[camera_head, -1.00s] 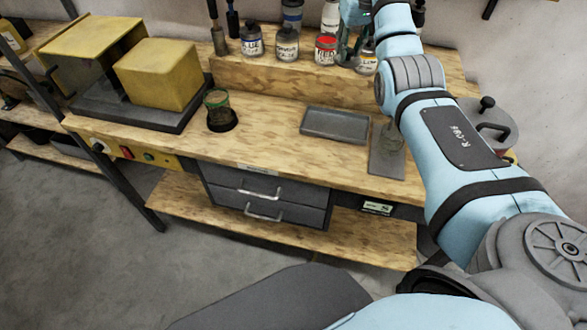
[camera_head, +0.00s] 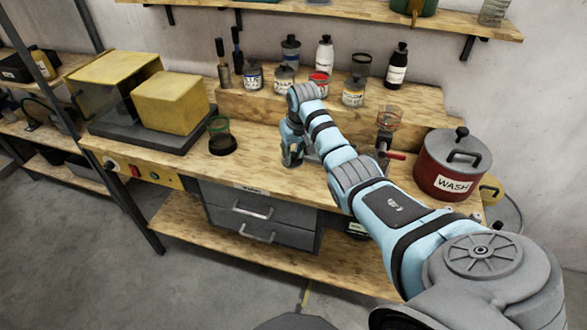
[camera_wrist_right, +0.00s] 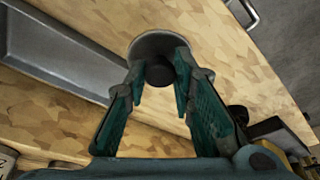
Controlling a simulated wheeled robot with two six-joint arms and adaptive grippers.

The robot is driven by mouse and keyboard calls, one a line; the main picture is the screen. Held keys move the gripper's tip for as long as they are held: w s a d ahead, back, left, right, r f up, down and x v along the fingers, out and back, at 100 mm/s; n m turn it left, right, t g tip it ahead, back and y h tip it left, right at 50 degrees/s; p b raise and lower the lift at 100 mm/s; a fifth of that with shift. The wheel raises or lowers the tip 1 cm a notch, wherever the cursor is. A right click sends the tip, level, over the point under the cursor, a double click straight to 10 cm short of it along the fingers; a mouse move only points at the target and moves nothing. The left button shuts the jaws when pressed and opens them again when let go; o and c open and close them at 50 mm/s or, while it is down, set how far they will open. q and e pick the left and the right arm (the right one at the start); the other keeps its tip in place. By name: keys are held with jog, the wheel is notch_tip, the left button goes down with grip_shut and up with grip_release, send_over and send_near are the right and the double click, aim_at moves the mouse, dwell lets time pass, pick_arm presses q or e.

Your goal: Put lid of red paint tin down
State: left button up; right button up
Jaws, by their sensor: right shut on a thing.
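My right gripper (camera_head: 292,160) reaches down over the middle of the workbench. In the right wrist view its fingers (camera_wrist_right: 160,82) are shut on the dark knob of a round grey lid (camera_wrist_right: 150,43), held over bare wood. In the head view the gripper and arm mostly hide the lid. The red paint tin (camera_head: 319,80) stands on the raised back shelf with red showing at its top; my arm partly covers it. My left gripper is in neither current view.
A grey tray (camera_wrist_right: 62,52) lies beside the lid in the wrist view. Bottles and jars line the back shelf.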

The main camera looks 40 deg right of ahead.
aim_at(296, 163)
jog(key=f, duration=0.3)
jog(key=s+f+b, duration=0.1)
jog(key=f, duration=0.1)
jog(key=shift+f, duration=0.35)
pick_arm(q)
jog(key=shift+s+f, duration=0.6)
pick_arm(e)
jog(key=shift+w+d+f, duration=0.1)
jog(key=shift+w+f, duration=0.05)
jog(key=shift+w, duration=0.15)
jog(key=shift+f, duration=0.1)
jog(key=o, duration=0.9)
jog(key=shift+s, duration=0.1)
jog(key=shift+r, duration=0.3)
pick_arm(q)
notch_tip(296, 163, up, 3)
jog(key=p, duration=0.2)
jog(key=shift+f+p, duration=0.1)
jog(key=shift+p, duration=0.3)
pick_arm(e)
jog(key=v, duration=1.2)
